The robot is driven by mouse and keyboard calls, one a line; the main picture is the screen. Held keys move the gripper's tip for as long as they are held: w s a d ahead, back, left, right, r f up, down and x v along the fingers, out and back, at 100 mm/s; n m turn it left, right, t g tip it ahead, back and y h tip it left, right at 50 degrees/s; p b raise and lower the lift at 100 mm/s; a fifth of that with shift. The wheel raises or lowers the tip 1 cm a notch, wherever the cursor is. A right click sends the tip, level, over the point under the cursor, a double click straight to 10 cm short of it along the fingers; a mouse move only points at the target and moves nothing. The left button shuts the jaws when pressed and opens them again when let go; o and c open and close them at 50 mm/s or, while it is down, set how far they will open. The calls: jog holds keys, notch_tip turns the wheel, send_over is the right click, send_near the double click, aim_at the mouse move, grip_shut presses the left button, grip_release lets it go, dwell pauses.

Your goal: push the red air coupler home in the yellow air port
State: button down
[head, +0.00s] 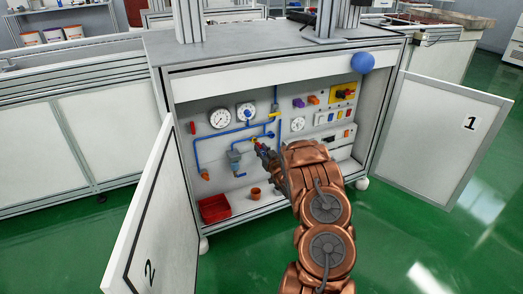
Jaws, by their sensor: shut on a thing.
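My copper-coloured arm reaches into the open cabinet from the front right. My gripper (262,149) is at the back panel, among the blue pipes, and is shut on a small red piece, the red air coupler (255,140), which is mostly hidden by the fingers. Yellow parts (269,136) show right beside the fingertips, at the pipework. The yellow air port cannot be told apart clearly at this size, nor can I tell whether the coupler touches it or how far it is in.
Doors marked 2 (150,235) and 1 (445,140) stand open left and right. A red tray (214,208) and a small orange pot (255,192) sit on the cabinet floor. Blue pipes (212,136), gauges (219,118) and a switch panel (330,118) surround the gripper.

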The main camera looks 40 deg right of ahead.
jog(key=shift+x, duration=1.45)
jog(key=c, duration=0.9)
grip_release()
jog(key=shift+s, duration=0.1)
jog(key=v, duration=1.1)
jog(key=shift+s+a, duration=0.2)
jog(key=shift+s, duration=0.15)
